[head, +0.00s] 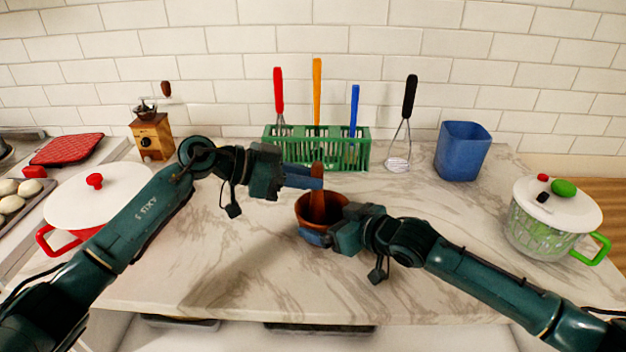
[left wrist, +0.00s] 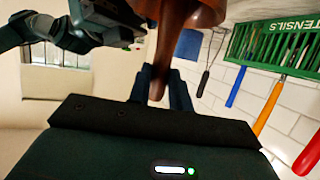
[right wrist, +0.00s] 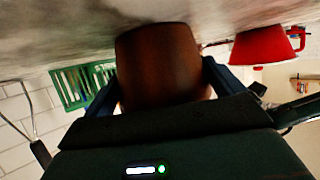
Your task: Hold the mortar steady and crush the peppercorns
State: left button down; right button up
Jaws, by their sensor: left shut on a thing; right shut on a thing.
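The brown mortar (head: 310,205) stands on the marble counter in the middle of the head view. My right gripper (head: 318,238) is shut on the mortar's lower side; in the right wrist view the mortar (right wrist: 160,62) sits between the two fingers. The wooden pestle (head: 317,205) stands in the mortar, roughly upright. My left gripper (head: 312,178) is shut on the pestle's upper part, above the mortar's rim. In the left wrist view the pestle (left wrist: 172,45) runs from between the fingers toward the mortar. The peppercorns cannot be seen.
A red pot (head: 90,205) and a wooden grinder (head: 152,137) are at left. A salad spinner (head: 550,225) is at right. The counter's front middle is clear.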

dwell(0.4)
pick_arm(q)
jog(key=shift+f, duration=1.3)
jog(key=shift+r, duration=1.15)
jog(key=shift+w, duration=0.1)
jog(key=shift+w+d+r, duration=0.1)
jog(key=shift+w+d, duration=0.1)
jog(key=shift+w, duration=0.3)
jog(key=shift+w+d+r, duration=0.1)
jog(key=shift+w+d, duration=0.1)
jog(key=shift+w, duration=0.25)
jog(key=shift+f, duration=0.15)
